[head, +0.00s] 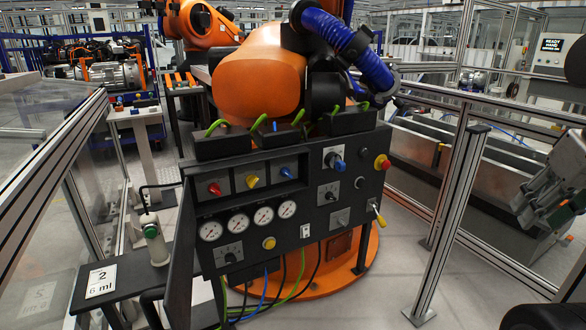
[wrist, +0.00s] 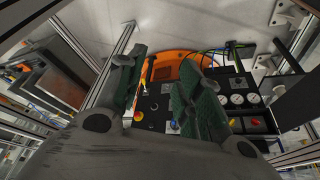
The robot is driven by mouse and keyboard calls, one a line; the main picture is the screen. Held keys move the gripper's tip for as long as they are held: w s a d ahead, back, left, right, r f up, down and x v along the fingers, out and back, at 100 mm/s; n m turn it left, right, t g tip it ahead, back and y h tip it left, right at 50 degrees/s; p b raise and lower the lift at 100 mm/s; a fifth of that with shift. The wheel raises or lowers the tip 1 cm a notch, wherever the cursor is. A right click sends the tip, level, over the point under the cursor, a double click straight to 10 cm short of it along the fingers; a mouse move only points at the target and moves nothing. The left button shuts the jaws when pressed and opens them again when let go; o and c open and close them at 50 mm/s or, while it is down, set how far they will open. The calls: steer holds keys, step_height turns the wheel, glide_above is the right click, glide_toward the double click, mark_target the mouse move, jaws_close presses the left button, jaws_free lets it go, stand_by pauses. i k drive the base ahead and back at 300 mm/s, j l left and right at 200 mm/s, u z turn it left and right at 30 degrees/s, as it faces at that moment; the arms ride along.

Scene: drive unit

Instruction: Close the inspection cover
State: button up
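A dark control panel (head: 290,190) with gauges and knobs stands in front of an orange robot arm. A dark plate (head: 181,250) stands out from the panel's left edge, seen nearly edge-on; it looks like the inspection cover swung open. In the wrist view, where the panel appears upside down, a dark plate (wrist: 297,100) at the right looks like the same cover. My gripper (head: 545,205) shows at the right edge of the head view, well right of the panel and apart from it. In the wrist view my gripper (wrist: 158,72) has its green-padded fingers spread, with nothing between them.
A yellow-tipped lever (head: 377,214) and a red button (head: 382,162) sit at the panel's right side. A metal fence post (head: 450,220) stands between panel and gripper. A side shelf (head: 130,275) with a green-topped bottle (head: 154,240) is left of the plate.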

mark_target(177, 295)
steer(key=j+u, duration=0.1)
steer(key=u, duration=0.25)
steer(key=j+u, duration=0.1)
steer(key=u, duration=0.65)
